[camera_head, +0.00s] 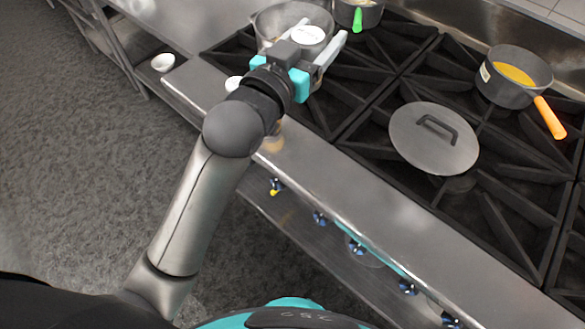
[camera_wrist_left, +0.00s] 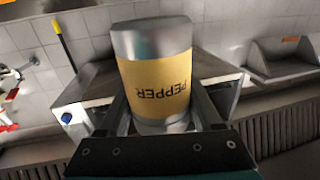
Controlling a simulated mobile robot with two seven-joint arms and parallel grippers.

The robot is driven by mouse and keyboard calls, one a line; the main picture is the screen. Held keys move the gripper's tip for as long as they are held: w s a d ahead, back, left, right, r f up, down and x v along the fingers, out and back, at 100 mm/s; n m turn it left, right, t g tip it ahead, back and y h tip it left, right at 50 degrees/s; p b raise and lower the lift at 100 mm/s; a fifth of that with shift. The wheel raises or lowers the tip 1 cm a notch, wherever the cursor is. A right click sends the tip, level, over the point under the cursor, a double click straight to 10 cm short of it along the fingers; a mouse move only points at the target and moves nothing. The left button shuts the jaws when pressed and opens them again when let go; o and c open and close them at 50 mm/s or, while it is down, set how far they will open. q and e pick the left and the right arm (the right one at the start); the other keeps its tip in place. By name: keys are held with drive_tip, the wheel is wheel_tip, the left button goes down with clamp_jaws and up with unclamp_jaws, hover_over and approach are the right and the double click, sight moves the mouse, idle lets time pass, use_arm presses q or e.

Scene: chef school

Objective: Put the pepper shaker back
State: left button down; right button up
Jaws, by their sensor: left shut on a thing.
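The pepper shaker (camera_wrist_left: 158,75) is a metal cylinder with a yellow band reading PEPPER, and the lettering appears inverted in the left wrist view. It is between the fingers of my left gripper (camera_wrist_left: 160,112), which is shut on it. In the head view my left gripper (camera_head: 322,38) is over the near left part of the stove, in front of a metal pot. A round, pale-topped end of the shaker (camera_head: 308,35) shows between the fingers; its sides are mostly hidden there. My right gripper is not in view.
The metal pot (camera_head: 266,22) stands behind the gripper. A saucepan (camera_head: 508,95) with yellow contents and an orange handle stands at right. A white bowl (camera_head: 163,62) is at left. The steel front ledge (camera_head: 350,185) is largely clear.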

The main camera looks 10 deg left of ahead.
use_arm(q)
drive_tip(key=shift+s+f+b, duration=0.15)
drive_tip(key=shift+f+b, duration=2.45)
drive_tip(key=shift+f, duration=7.45)
drive_tip(key=shift+f, duration=0.2)
drive_tip(key=shift+c, duration=0.3)
unclamp_jaws()
drive_tip(key=shift+r, duration=0.2)
drive_tip(key=p+v, duration=0.1)
drive_tip(key=v, duration=1.1)
